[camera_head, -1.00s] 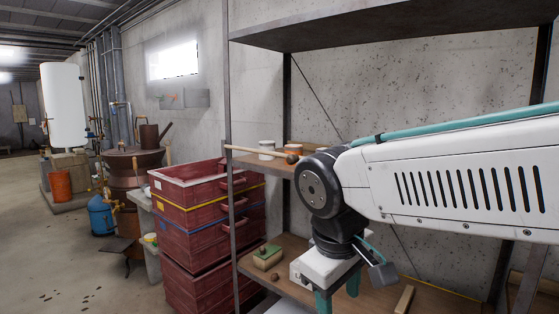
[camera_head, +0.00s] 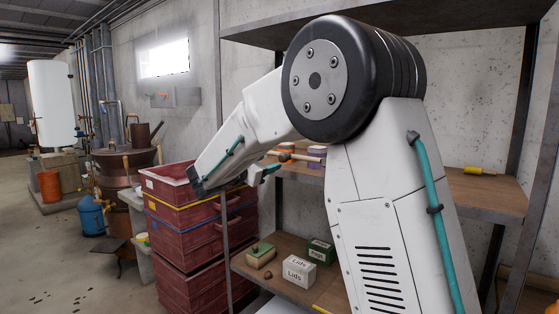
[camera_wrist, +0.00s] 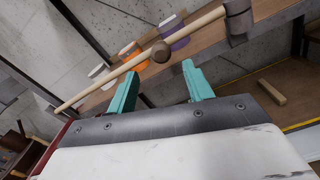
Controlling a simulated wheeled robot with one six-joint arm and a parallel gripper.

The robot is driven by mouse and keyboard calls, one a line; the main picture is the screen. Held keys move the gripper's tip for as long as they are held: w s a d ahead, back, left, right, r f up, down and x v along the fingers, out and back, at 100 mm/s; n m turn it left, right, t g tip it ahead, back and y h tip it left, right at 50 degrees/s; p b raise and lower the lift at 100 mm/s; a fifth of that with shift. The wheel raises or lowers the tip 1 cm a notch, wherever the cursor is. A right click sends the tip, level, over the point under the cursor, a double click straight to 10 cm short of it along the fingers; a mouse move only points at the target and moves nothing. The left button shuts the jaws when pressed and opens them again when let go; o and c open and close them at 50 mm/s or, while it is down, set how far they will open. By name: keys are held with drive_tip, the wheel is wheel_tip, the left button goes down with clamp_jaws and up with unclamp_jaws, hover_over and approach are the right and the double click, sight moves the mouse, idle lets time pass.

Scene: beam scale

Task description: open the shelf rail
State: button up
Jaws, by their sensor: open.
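The shelf rail (camera_wrist: 100,86) is a pale wooden bar that lies across the front of the middle shelf. A round brown knob (camera_wrist: 160,52) sits on it, and a dark metal bracket (camera_wrist: 239,20) holds it further right. In the head view the knob (camera_head: 284,157) shows just above my gripper (camera_head: 265,173). In the wrist view my gripper (camera_wrist: 159,70) is open and empty. Its two teal fingers stand apart just short of the rail, with the knob between their lines. My arm hides much of the rail in the head view.
Cups and small tubs, one orange (camera_wrist: 133,52) and one purple (camera_wrist: 178,36), stand behind the rail. Red stacked crates (camera_head: 190,230) stand left of the shelf post (camera_head: 222,200). A Lids box (camera_head: 299,270) and a green box (camera_head: 320,250) are on the lower shelf.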

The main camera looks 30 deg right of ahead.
sight(281, 159)
drive_tip(key=x, duration=0.7)
drive_tip(key=shift+f, duration=0.1)
clamp_jaws()
drive_tip(key=shift+s+a, duration=0.1)
